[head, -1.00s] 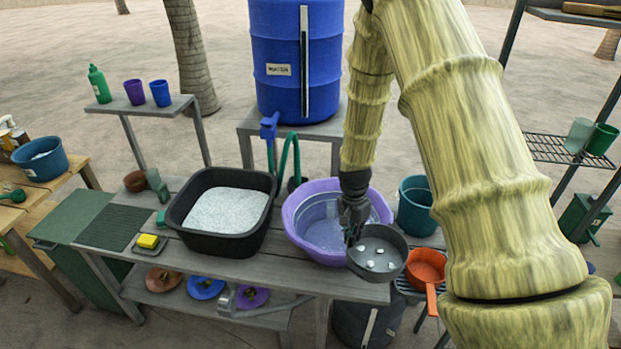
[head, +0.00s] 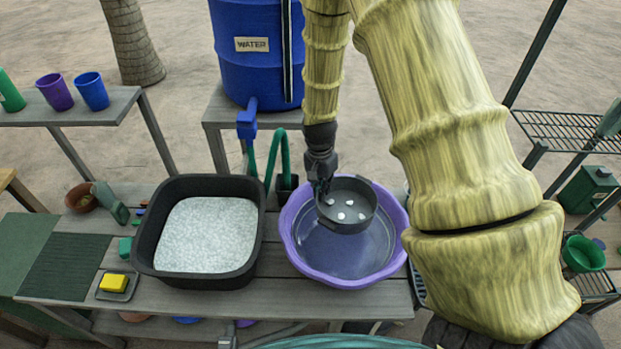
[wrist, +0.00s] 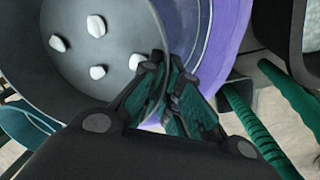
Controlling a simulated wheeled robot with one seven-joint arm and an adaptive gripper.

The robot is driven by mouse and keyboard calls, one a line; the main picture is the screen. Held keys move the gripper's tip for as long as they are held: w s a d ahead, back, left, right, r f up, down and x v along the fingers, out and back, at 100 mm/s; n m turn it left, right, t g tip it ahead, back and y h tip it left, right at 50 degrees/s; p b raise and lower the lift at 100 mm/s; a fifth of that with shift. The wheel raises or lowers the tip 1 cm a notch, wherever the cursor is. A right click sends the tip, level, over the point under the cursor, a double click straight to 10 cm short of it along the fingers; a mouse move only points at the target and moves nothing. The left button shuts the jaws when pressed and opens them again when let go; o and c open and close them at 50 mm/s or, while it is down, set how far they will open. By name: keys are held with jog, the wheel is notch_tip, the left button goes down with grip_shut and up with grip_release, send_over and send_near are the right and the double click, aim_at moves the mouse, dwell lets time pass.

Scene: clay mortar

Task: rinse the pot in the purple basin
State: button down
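The dark grey pot (head: 347,222) has several white bits on its inside floor. The purple basin (head: 298,258) holds clear water and stands on the grey wooden counter. My gripper (head: 322,192) is shut on the pot's rim on its left side, and the pot is over the basin, roughly level. Whether the pot's bottom touches the water cannot be told. In the wrist view, my gripper (wrist: 178,98) has its dark green finger pads on the rim of the pot (wrist: 90,95), with the purple basin (wrist: 225,40) behind.
A black tub (head: 150,250) of white suds stands left of the basin. A yellow sponge (head: 115,282) lies on a small dish at the front left. A blue water barrel (head: 240,70) with a blue tap (head: 247,122) and a green hose (head: 283,150) stand behind.

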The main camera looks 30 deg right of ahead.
aim_at(328, 208)
jog(key=shift+s+a+f+b, duration=0.15)
jog(key=shift+s+f+b, duration=0.1)
jog(key=shift+f+b, duration=0.2)
jog(key=s+f+b, duration=0.2)
jog(key=shift+s+t, duration=0.3)
jog(key=shift+s, duration=0.1)
jog(key=shift+s+f+b, duration=0.1)
jog(key=shift+s+b, duration=0.25)
jog(key=w+f+b, duration=0.1)
jog(key=f+b, duration=0.1)
jog(key=f, duration=0.1)
jog(key=w+f+b, duration=0.1)
jog(key=f+b, duration=0.1)
jog(key=f, duration=0.2)
jog(key=f+b, duration=0.2)
jog(key=f, duration=0.2)
jog(key=shift+w+f, duration=0.1)
jog(key=shift+w, duration=0.3)
jog(key=shift+s+b, duration=0.3)
jog(key=shift+s, duration=0.1)
jog(key=shift+w+f, duration=0.25)
